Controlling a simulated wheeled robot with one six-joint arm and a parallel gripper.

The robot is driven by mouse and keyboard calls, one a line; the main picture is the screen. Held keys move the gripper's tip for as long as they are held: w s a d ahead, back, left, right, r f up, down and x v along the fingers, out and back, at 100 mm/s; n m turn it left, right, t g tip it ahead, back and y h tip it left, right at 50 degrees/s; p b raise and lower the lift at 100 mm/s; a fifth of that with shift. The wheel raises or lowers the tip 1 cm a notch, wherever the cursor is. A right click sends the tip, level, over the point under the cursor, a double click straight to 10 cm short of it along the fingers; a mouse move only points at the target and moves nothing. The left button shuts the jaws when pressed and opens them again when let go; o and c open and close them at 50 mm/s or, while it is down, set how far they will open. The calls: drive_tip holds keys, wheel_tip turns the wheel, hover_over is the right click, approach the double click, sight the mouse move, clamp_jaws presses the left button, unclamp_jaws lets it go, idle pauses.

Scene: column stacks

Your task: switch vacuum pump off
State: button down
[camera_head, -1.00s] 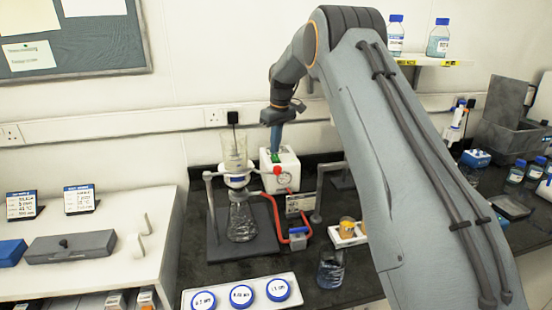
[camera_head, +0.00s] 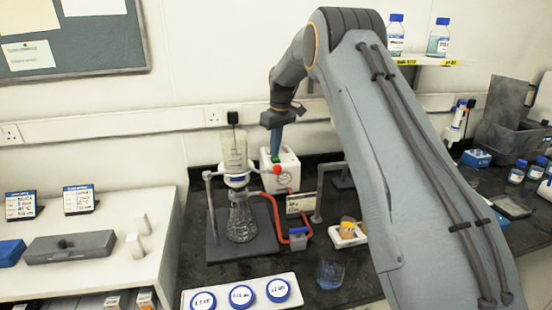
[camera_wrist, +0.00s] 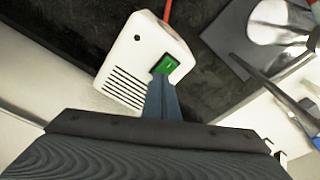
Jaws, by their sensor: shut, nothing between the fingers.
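The vacuum pump (camera_head: 289,173) is a white box on the dark bench behind the filter flask, with a red knob and a round gauge on its front. In the wrist view the pump (camera_wrist: 137,50) shows its vented top and a lit green rocker switch (camera_wrist: 167,64). My gripper (camera_head: 276,150) is shut and empty, pointing down over the pump. In the wrist view the blue fingertips (camera_wrist: 161,84) are at the lower edge of the green switch. They overlap it in the picture; I cannot tell whether they press it.
A glass filter flask (camera_head: 241,222) with a funnel stands on a dark stand base left of the pump. A red hose (camera_head: 277,225) runs from it. Petri dishes on a white tray (camera_head: 212,290), a beaker (camera_head: 330,272) and a small card stand in front.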

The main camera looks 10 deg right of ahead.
wheel_tip(320, 180, up, 7)
drive_tip(key=p, duration=0.1)
drive_tip(key=shift+p, duration=0.4)
idle(0.3)
drive_tip(key=shift+f, duration=0.1)
